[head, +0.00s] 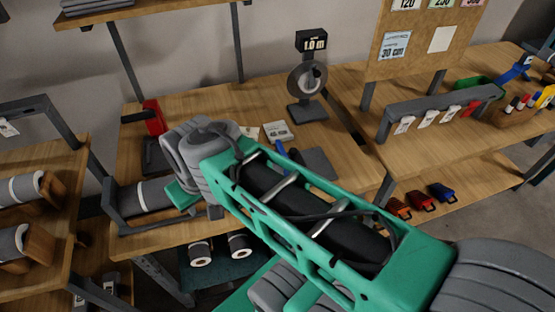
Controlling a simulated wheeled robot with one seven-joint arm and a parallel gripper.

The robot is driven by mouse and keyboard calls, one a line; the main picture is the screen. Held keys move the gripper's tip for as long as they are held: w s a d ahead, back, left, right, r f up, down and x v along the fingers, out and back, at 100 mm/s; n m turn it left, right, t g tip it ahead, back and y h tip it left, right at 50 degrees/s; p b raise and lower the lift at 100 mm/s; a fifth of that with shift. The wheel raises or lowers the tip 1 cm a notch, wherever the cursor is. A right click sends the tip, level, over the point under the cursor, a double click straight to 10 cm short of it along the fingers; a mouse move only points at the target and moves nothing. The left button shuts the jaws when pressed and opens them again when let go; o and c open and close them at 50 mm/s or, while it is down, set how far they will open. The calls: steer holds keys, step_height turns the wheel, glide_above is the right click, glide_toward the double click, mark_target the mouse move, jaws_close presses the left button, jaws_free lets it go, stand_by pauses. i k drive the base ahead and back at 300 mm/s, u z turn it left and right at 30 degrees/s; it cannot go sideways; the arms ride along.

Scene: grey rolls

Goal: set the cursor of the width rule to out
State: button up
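My green and grey arm reaches from the lower right across the middle of the head view. Its far end is over the left part of the middle bench, and my gripper's fingers do not show. I cannot make out the width rule or its cursor for certain. A red block (154,117) stands upright at the bench's left, behind my arm's grey end. A small blue piece (279,148) lies by a dark grey plate (319,163), partly hidden by my arm. No "out" mark is legible.
A grey roll (145,196) lies in a frame at the bench's left front. A rail with hanging tags (440,108) is on the right bench. Rolls sit on the left rack (62,225).

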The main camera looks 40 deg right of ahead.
mark_target(294, 154)
steer(key=u, duration=0.8)
steer(key=k, duration=1.25)
steer(key=z, duration=0.6)
steer(key=i, duration=0.9)
steer(key=u, duration=0.1)
